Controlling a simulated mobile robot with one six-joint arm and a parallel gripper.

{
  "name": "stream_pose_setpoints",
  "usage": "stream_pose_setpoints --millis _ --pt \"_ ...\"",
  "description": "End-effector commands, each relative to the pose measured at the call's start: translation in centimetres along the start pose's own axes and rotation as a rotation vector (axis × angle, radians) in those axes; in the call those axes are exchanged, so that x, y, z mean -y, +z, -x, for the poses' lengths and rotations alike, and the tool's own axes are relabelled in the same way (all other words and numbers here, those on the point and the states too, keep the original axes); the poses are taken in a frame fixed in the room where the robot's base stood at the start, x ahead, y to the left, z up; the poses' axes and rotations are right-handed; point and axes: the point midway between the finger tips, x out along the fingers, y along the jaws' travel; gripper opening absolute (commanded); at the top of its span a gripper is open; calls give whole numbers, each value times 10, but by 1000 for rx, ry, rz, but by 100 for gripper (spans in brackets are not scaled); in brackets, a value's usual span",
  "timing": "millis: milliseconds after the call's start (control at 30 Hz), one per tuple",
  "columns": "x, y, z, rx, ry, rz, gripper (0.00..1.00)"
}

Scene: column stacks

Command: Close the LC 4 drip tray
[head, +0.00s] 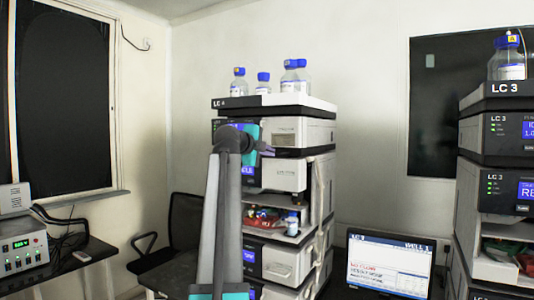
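The LC 4 stack (300,135) stands in the middle of the head view, a tall column of white and dark modules with its label on the top edge. I cannot pick out the drip tray with certainty; my arm covers much of the left front of the stack. An open compartment (306,219) halfway down holds small red and blue-capped items. My gripper (266,150) is small in the view, in front of the upper modules at the end of my grey and teal arm. Its fingers are too small to show whether they are open, and I see nothing clearly held.
Several blue-capped bottles (290,77) stand on top of LC 4. The LC 3 stack (507,135) is at the right edge. A black chair (184,238) and a bench with an instrument (22,250) are at the left.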

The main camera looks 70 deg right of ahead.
Motion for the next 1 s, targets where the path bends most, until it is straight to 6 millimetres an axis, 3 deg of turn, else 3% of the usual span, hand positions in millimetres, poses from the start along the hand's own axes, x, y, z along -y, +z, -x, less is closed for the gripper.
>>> stream_pose_setpoints --millis 267,1000 --pt "0 0 15 1 -3 1 0" --pt "-1 -1 126 2 -4 0 0"
